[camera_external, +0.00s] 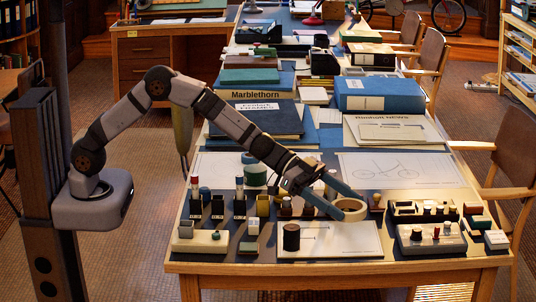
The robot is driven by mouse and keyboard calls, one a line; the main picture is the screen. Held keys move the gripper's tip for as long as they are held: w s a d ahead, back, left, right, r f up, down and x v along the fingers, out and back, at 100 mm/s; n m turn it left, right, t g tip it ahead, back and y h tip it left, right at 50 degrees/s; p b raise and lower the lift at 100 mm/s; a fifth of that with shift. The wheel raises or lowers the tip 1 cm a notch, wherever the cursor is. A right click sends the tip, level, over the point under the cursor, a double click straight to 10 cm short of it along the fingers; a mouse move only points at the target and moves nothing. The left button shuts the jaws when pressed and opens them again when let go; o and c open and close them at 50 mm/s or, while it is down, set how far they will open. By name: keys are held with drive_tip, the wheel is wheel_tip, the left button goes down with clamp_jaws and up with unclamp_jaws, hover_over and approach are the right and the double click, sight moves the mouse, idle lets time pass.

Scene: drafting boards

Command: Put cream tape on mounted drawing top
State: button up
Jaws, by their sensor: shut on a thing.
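The cream tape (352,209) is a pale ring near the front of the table. My gripper (347,203) reaches down from the left, with its blue-grey fingers at the tape, and is shut on it. The tape appears over the back right edge of a white board with drawn lines (345,240); I cannot tell whether it touches that board. A larger mounted sheet with a bicycle drawing (400,168) lies behind and to the right. I cannot tell which of the two is the mounted drawing the task names.
A dark cylinder (291,238) stands on the front board's left part. Small stamps and bottles crowd the left and middle. A pale tray (430,240) and a dark tray (422,210) sit to the right. Books, including a blue box (379,94), are stacked behind.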

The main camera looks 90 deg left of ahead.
sight(339, 241)
drive_tip(key=shift+f+b, duration=0.85)
drive_tip(key=shift+f, duration=3.15)
drive_tip(key=shift+f, duration=0.15)
drive_tip(key=o, duration=0.8)
drive_tip(key=shift+r, duration=0.2)
drive_tip(key=shift+v, duration=3.75)
